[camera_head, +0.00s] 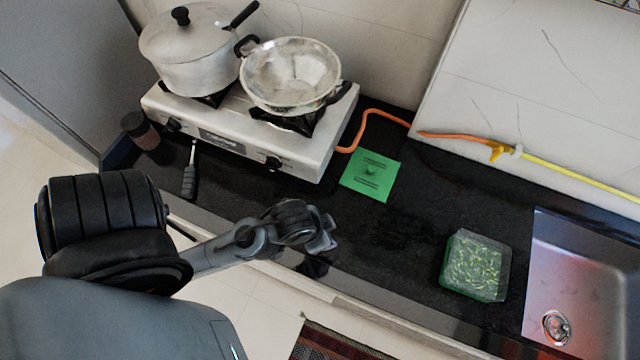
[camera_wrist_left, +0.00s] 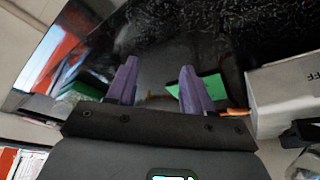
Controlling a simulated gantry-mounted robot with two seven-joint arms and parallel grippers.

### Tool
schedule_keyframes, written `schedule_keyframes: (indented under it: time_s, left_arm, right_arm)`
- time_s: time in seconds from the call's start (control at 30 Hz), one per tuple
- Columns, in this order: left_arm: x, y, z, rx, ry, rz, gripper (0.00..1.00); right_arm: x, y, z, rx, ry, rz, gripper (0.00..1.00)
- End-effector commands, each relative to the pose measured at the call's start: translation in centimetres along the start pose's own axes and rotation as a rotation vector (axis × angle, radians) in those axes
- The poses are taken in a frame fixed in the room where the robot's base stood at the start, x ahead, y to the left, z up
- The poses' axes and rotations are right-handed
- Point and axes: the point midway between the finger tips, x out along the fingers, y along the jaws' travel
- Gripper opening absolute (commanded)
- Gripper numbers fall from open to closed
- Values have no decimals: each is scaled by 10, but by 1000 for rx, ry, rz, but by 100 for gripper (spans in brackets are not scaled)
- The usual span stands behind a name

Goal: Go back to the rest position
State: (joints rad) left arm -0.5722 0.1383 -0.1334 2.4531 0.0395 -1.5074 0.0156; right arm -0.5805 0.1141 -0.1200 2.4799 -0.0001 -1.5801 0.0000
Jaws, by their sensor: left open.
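My left arm reaches in from the lower left of the head view. Its gripper (camera_head: 322,246) is over the front edge of the dark counter, with its fingers largely hidden by the wrist. In the left wrist view the two purple fingers (camera_wrist_left: 159,64) are spread apart with nothing between them. The dark counter (camera_head: 400,225) lies beyond them. No clay waterpot shows in either view. My right gripper is not in view.
A white gas stove (camera_head: 300,160) carries a lidded pot (camera_head: 195,75) and a steel pan (camera_head: 290,75). A green card (camera_head: 370,175) lies beside it. A box of greens (camera_head: 475,267) stands left of the sink (camera_head: 580,290). The counter's middle is clear.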

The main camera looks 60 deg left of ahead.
Motion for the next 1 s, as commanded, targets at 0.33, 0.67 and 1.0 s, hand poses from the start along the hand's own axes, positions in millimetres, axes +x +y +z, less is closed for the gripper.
schedule_keyframes:
  time_s: [0.33,0.67,1.0]
  left_arm:
    - [-10,2,10,35,-53,3,51]
    - [-27,1,4,33,-52,3,51]
    - [-109,-1,-28,33,-52,3,51]
  right_arm:
    - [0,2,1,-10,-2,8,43]
    - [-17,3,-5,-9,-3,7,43]
    - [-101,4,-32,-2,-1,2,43]
